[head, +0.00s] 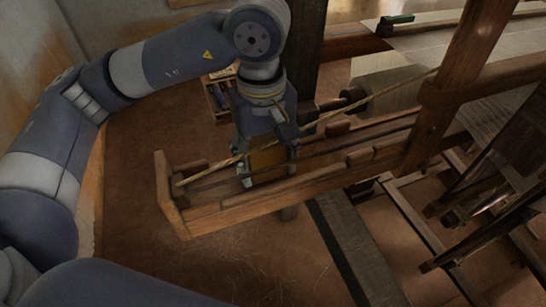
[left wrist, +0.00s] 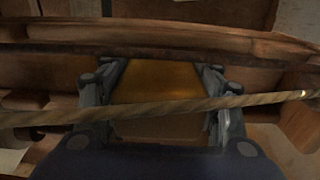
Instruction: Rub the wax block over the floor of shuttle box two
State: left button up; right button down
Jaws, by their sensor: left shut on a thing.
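My left gripper (head: 268,170) is shut on an amber wax block (head: 268,158). It holds the block down in the wooden shuttle box (head: 215,218), between the box's long side walls. The block also shows between the fingers in the left wrist view (left wrist: 158,80). I cannot tell whether its underside touches the box floor, as the near wall and the fingers hide it. My right gripper is not in view.
A twisted cord (head: 330,117) runs from the box's end over the box, close by my left gripper; it crosses the left wrist view (left wrist: 170,108) too. A wooden post (head: 455,75) stands to the right. A small compartmented tray (head: 215,97) lies behind the gripper.

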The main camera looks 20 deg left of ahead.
aim_at(238, 183)
pick_arm(q)
jog(key=shift+s+a+f+b, duration=0.1)
jog(key=shift+s+a+b, duration=0.35)
jog(key=shift+a, duration=0.3)
jog(key=shift+s+a+r+b, duration=0.1)
jog(key=shift+s+a+b, duration=0.1)
jog(key=shift+s+a, duration=0.5)
jog(key=shift+s+a+f+b, duration=0.1)
jog(key=shift+s+a+b, duration=0.3)
jog(key=shift+a, duration=0.4)
jog(key=shift+s+a+r+b, duration=0.1)
jog(key=shift+s+a+b, duration=0.2)
jog(key=shift+s+a, duration=0.3)
jog(key=shift+s+a+r+b, duration=0.1)
jog(key=shift+s+a+b, duration=0.25)
jog(key=shift+a, duration=0.4)
